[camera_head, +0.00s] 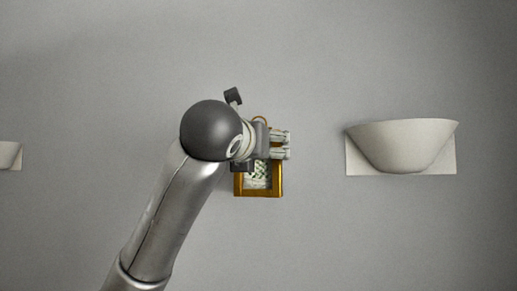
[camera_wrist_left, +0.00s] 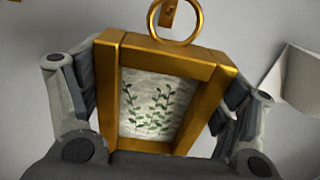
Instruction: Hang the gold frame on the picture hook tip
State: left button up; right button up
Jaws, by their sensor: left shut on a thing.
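The gold frame (camera_head: 258,193) is upright close to the grey wall, partly hidden by my left gripper (camera_head: 280,145). In the left wrist view the gold frame (camera_wrist_left: 210,72) surrounds a pale picture of green sprigs, with a gold ring at its top. My left gripper (camera_wrist_left: 160,110) is shut on the frame, with a finger at each side. A small gold picture hook (camera_wrist_left: 167,12) shows on the wall behind and through the ring. I cannot tell whether the ring touches the hook or is around its tip. In the head view the hook is hidden. My right gripper is not in view.
A white bowl-shaped wall lamp (camera_head: 402,147) is on the wall to the right of the frame. Another pale wall fitting (camera_head: 9,155) is at the far left edge. The wall between the frame and the right lamp is bare.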

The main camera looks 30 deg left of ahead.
pick_arm(q)
jog(key=f+x, duration=0.1)
jog(key=x, duration=0.6)
jog(key=shift+f+p, duration=0.25)
jog(key=shift+p, duration=0.05)
dwell(0.3)
dwell(0.6)
jog(key=o, duration=1)
jog(key=shift+s, duration=0.1)
jog(key=shift+o, duration=0.2)
jog(key=shift+d, duration=0.1)
jog(key=v, duration=1.2)
